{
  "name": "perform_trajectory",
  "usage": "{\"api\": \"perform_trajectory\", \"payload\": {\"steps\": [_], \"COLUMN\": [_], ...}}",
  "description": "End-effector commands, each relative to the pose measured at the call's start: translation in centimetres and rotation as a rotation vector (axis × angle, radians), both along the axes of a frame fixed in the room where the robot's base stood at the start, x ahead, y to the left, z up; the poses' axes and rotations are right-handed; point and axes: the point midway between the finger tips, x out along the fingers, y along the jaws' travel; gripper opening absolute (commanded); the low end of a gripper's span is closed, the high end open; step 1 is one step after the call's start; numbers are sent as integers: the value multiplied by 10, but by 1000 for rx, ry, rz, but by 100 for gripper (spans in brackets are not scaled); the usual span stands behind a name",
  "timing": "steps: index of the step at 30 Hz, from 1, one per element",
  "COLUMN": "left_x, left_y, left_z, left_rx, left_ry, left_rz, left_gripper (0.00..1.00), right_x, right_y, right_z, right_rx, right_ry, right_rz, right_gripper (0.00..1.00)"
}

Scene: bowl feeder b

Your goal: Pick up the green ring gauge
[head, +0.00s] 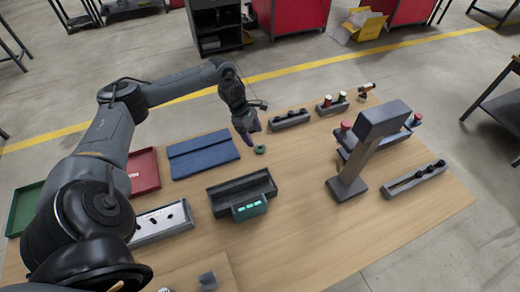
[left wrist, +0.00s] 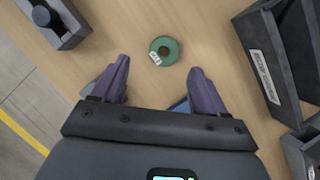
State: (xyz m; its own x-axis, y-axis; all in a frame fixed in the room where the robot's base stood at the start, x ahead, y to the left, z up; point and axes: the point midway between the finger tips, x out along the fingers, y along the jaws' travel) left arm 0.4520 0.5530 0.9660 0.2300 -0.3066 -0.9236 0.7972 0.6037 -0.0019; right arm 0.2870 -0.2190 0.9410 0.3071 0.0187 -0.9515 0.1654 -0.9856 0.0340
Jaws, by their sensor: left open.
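The green ring gauge (head: 260,149) lies flat on the wooden table, to the right of the blue mat in the head view. In the left wrist view the ring gauge (left wrist: 164,51) shows its centre hole and a small white label, just beyond the fingertips and between their lines. My left gripper (head: 250,136) is just above and beside the ring, pointing down. In the left wrist view its purple fingers (left wrist: 159,70) are spread wide with nothing between them. My right gripper is not in view.
A dark open bin (head: 242,190) stands in front of the ring. A grey block rack (head: 289,120) stands behind it, and a blue mat (head: 203,154) lies to the left. A grey stand (head: 367,140) rises at the right. Bare table lies between ring and stand.

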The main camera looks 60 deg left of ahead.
Motion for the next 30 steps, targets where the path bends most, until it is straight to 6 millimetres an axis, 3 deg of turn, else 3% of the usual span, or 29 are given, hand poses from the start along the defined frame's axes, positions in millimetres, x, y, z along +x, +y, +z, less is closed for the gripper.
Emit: {"api": "perform_trajectory", "payload": {"steps": [15,25,30], "left_x": [6,7,7], "left_y": [-19,-20,-20], "left_z": [-47,-52,-52], "left_rx": [0,3,3], "left_ry": [0,-1,-1], "left_rz": [1,1,1], "left_gripper": [73,73,47], "right_x": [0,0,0], "right_y": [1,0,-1], "right_z": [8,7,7], "right_rx": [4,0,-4], "right_ry": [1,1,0], "right_rz": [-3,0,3], "right_gripper": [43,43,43]}}
